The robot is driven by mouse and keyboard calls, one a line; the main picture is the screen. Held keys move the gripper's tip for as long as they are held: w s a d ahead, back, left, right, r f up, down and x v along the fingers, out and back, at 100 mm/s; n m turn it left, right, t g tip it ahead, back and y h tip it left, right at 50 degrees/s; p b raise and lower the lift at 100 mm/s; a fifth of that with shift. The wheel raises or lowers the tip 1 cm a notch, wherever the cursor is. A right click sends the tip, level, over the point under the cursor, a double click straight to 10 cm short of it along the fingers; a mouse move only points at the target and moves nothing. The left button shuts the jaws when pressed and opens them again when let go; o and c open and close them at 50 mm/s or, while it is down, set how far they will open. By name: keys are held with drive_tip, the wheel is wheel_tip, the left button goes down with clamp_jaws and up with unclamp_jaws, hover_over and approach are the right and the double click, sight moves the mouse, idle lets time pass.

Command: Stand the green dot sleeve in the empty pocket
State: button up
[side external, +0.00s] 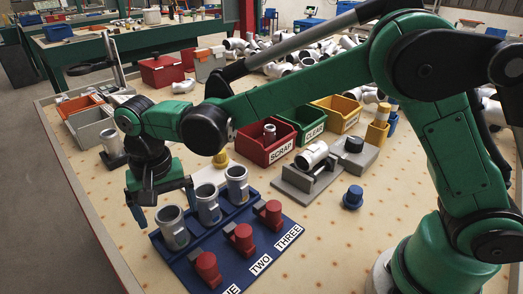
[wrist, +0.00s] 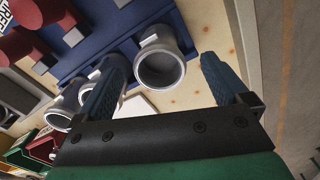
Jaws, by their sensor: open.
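Three grey metal sleeves stand in a row along the blue fixture: a near-left one (side external: 172,228), a middle one (side external: 207,203) and a far one (side external: 237,184). No green dot shows on any of them. My gripper (side external: 165,205) is open, pointing down by the near-left end of the row. In the wrist view, a sleeve (wrist: 161,67) shows between the open fingers (wrist: 162,62), with no contact visible. Other sleeves are partly behind the left finger. Another grey sleeve (side external: 113,145) stands in a dark block at the left. I cannot make out an empty pocket.
The blue fixture (side external: 260,222) carries red clamps (side external: 243,238) and station labels. Behind it are the red SCRAP bin (side external: 281,150), holding a grey part, and the green CLEAR bin (side external: 301,122). A grey cradle (side external: 298,182) and a blue knob (side external: 353,197) stand to the right.

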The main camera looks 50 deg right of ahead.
wheel_tip(320, 180, up, 10)
drive_tip(key=s+d+f+n+t, duration=0.2)
drive_tip(key=s+d, duration=0.3)
drive_tip(key=d, duration=0.4)
drive_tip(key=s+d+f+n+t, duration=0.1)
drive_tip(key=s+d+t, duration=0.3)
drive_tip(key=d, duration=0.6)
drive_tip(key=shift+s+f+n+t, duration=0.4)
drive_tip(key=shift+n+t, duration=0.1)
drive_tip(key=shift+t, duration=0.1)
